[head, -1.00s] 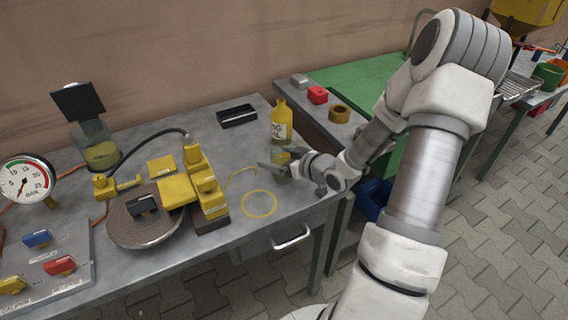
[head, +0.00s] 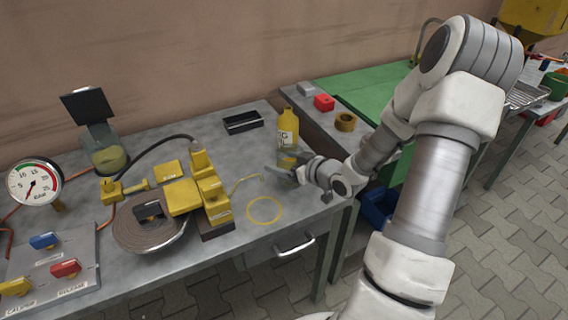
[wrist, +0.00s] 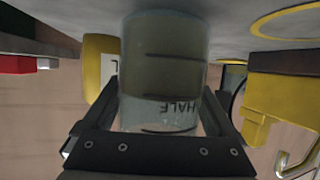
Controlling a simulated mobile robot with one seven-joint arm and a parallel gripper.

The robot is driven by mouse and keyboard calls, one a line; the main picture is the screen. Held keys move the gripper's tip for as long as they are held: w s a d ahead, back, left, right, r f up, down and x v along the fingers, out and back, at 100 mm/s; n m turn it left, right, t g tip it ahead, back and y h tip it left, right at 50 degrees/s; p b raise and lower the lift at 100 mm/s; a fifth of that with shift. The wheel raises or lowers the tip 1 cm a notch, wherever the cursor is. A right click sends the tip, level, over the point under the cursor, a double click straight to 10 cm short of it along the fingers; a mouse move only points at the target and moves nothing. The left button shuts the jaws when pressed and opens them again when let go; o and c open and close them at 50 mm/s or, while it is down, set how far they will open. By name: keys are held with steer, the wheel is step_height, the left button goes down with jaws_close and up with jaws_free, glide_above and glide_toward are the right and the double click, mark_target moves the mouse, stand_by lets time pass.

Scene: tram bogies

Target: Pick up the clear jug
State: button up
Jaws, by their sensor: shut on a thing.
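The clear jug (wrist: 163,75) fills the middle of the wrist view, which is upside down. It has dark level lines, the word HALF and a murky olive liquid up to about that mark. My gripper (wrist: 160,98) has a black finger against each side of it. In the head view my gripper (head: 284,172) is at the bench's right end, in front of the yellow bottle. The jug (head: 288,158) is mostly hidden there by the fingers. I cannot tell whether its base touches the bench.
The yellow bottle (head: 288,126) stands close behind the jug. A yellow ring (head: 265,210) is marked on the bench to the front left. Yellow machinery (head: 183,197) with a thin hooked rod stands left. A black tray (head: 243,122) lies behind.

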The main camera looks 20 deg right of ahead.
mark_target(284, 151)
steer(key=shift+r+p, duration=0.3)
steer(key=shift+r, duration=0.55)
step_height(284, 151, up, 2)
steer(key=shift+p, duration=0.4)
steer(key=s+d+r+p, duration=0.4)
steer(key=s+d+r, duration=0.2)
steer(key=s, duration=0.3)
steer(key=shift+d+r, duration=0.2)
steer(key=shift+d, duration=0.35)
steer(key=shift+s, duration=0.1)
